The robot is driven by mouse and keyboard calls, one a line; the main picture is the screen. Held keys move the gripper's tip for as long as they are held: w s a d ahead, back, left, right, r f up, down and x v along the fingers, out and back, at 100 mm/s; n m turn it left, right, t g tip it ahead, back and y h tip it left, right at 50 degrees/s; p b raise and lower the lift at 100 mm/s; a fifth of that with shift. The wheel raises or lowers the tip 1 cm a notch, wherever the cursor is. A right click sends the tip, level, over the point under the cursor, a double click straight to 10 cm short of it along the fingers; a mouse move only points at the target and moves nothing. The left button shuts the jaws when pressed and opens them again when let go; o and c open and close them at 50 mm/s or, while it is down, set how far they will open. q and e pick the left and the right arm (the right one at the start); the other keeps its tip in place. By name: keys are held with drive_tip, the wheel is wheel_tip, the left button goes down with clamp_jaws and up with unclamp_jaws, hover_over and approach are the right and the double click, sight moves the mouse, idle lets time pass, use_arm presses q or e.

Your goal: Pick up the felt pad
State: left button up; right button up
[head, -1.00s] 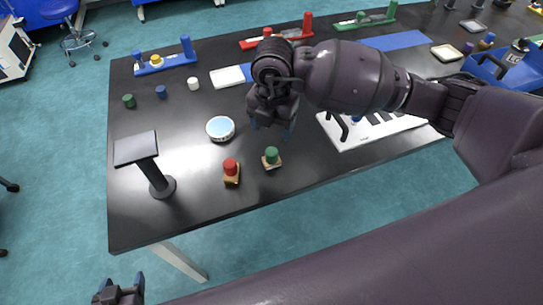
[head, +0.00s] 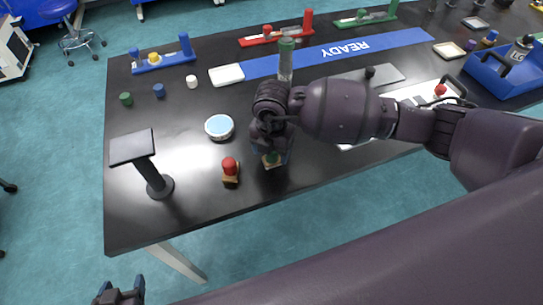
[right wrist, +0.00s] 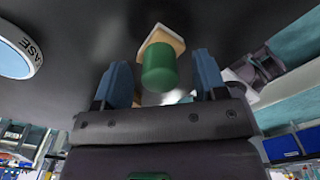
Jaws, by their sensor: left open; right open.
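A green knob on a small wooden block (head: 272,163) stands near the table's front edge. It also shows in the right wrist view as a green cylinder (right wrist: 158,72) on a pale wooden base. I cannot tell for certain which item is the felt pad. My right gripper (head: 271,150) is open, directly above this block and partly hiding it. In the right wrist view its two blue fingers (right wrist: 162,82) stand either side of the green knob, with visible gaps. My left gripper (head: 121,290) is open and empty, low in front of the table.
A similar block with a red knob (head: 230,170) stands just left of my right gripper. A round tin (head: 219,127) lies behind it. A black stand (head: 148,165) is at the left. A blue bin (head: 500,75) is at the far right.

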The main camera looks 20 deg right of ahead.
drive_tip(key=shift+f, duration=0.15)
use_arm(q)
drive_tip(key=shift+s+a+f, duration=0.1)
drive_tip(key=shift+s+f, duration=0.05)
drive_tip(key=shift+s, duration=0.2)
use_arm(e)
drive_tip(key=c, duration=1)
use_arm(q)
wheel_tip(320, 180, up, 2)
drive_tip(key=shift+w+r+p, duration=0.15)
drive_tip(key=shift+r+p, duration=0.1)
drive_tip(key=shift+p, duration=0.95)
use_arm(e)
wheel_tip(320, 180, up, 20)
drive_tip(key=shift+r, duration=0.1)
drive_tip(key=o, duration=0.4)
use_arm(q)
drive_tip(key=shift+w+r, duration=0.1)
drive_tip(key=shift+w, duration=0.05)
use_arm(e)
drive_tip(key=c, duration=0.3)
